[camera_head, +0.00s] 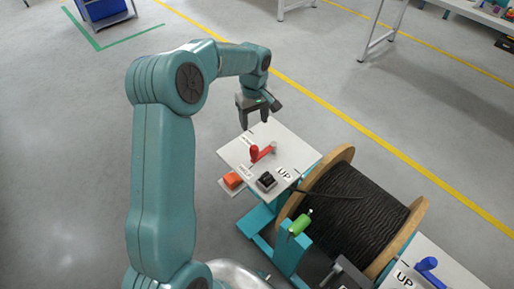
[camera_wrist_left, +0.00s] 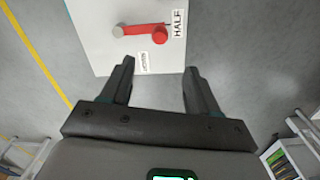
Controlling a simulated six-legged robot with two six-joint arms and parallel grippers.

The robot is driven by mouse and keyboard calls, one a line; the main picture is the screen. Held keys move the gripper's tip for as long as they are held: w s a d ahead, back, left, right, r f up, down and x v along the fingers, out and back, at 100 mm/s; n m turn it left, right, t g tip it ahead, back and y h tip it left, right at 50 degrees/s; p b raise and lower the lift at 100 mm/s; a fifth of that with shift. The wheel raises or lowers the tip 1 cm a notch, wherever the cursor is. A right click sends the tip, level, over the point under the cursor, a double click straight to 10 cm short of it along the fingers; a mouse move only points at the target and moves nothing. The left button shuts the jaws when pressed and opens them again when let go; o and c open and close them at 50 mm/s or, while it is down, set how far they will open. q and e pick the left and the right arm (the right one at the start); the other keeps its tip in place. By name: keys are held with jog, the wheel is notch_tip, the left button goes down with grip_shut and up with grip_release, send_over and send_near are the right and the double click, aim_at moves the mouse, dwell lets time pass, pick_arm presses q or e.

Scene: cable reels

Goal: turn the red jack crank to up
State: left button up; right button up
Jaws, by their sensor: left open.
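The red jack crank (camera_head: 261,153) sits on a pale panel (camera_head: 290,145) left of the cable reel. In the left wrist view the red crank (camera_wrist_left: 142,30) runs from a grey hub on the left to a round red knob on the right, beside the HALF label (camera_wrist_left: 177,24). Another label (camera_wrist_left: 144,62) lies below the crank. The UP label (camera_head: 284,174) is on the panel's near right side. My left gripper (camera_head: 254,121) is open and empty, above the panel's far left edge and apart from the crank. My right gripper does not show.
A black cable reel (camera_head: 350,215) with wooden flanges stands right of the panel. A black part (camera_head: 266,181) and an orange block (camera_head: 232,180) are near the crank. A green handle (camera_head: 299,224) is on a teal post. A blue crank (camera_head: 427,264) is at lower right. Open floor lies left.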

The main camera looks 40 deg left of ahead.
aim_at(255, 148)
pick_arm(q)
notch_tip(255, 148, down, 16)
jog(key=shift+r, duration=0.1)
jog(key=shift+f, duration=0.25)
jog(key=shift+c, duration=0.2)
grip_shut()
